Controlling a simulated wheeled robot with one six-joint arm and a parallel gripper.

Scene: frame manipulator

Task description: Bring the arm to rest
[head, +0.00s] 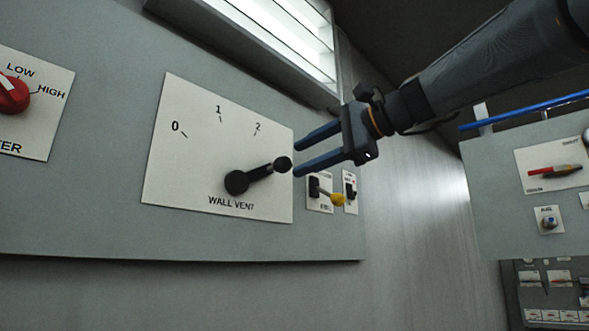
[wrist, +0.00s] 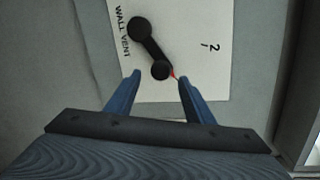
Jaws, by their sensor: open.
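My gripper (head: 297,155) is in the head view, in front of the grey wall panel. Its two blue fingers are apart with nothing between them. The fingers point left, near the knob end of the black wall vent lever (head: 262,174). The lever points right and slightly up on its white plate, past the mark 2. In the wrist view the fingers (wrist: 158,75) are open, and the lever's knob end (wrist: 160,70) shows between or just beyond their tips. I cannot tell whether the gripper touches the knob.
A red rotary knob (head: 12,93) is on the left plate. Small switches, one with a yellow tip (head: 337,199), are right of the vent plate. A lit window (head: 270,35) is above. Another panel (head: 480,180) and a blue bar (head: 530,108) are at the right.

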